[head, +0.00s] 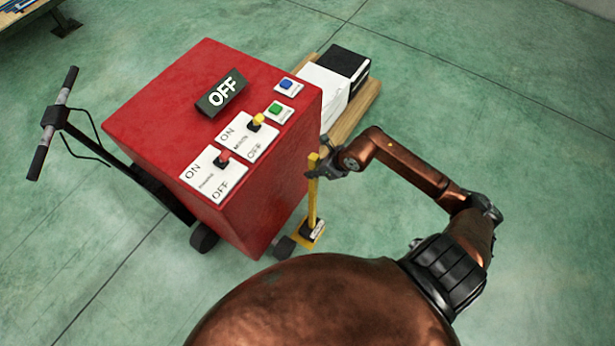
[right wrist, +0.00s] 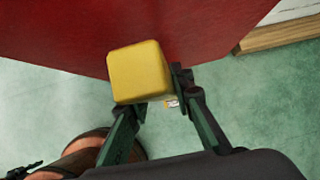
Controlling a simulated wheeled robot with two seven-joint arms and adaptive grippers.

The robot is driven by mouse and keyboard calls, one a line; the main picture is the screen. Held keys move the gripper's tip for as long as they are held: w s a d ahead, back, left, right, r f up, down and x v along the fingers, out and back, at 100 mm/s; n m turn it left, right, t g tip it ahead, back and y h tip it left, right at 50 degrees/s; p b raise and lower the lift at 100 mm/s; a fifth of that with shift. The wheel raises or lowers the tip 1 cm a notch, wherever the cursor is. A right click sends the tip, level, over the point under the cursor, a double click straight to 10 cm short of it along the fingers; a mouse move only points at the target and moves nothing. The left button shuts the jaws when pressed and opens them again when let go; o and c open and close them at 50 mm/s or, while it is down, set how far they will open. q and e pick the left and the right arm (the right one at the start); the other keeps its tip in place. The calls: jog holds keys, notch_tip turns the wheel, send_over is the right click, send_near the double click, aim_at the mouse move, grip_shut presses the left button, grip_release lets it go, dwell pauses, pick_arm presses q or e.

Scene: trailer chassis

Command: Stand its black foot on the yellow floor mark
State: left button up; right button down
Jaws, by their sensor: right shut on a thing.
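A yellow post (head: 313,195) stands roughly upright beside the red cabinet, with a black foot (head: 309,229) at its lower end and a small white label there. The foot appears over the yellow floor mark (head: 299,241), whose edges show around it; I cannot tell whether it touches the floor. My right gripper (head: 318,171) is shut on the post near its top. In the right wrist view the post's square yellow top (right wrist: 139,72) shows between the fingers and hides most of the post below. My left gripper is not in view.
The red cabinet (head: 150,110) on wheels, with switches and an OFF sign (head: 221,93), is close to the post's left. A wheel (head: 284,247) is near the foot. A pallet (head: 362,105) with white and black boxes lies behind. Green floor is open at right.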

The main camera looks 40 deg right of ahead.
jog(key=f, duration=0.1)
jog(key=a+f+b, duration=0.1)
jog(key=f, duration=0.1)
jog(key=w+f, duration=0.1)
jog(key=f, duration=0.1)
jog(key=shift+w+a, duration=0.1)
jog(key=shift+a, duration=0.15)
jog(key=c, duration=1.7)
grip_release()
jog(key=p+v, duration=0.2)
jog(key=v, duration=1)
jog(key=shift+p, duration=0.3)
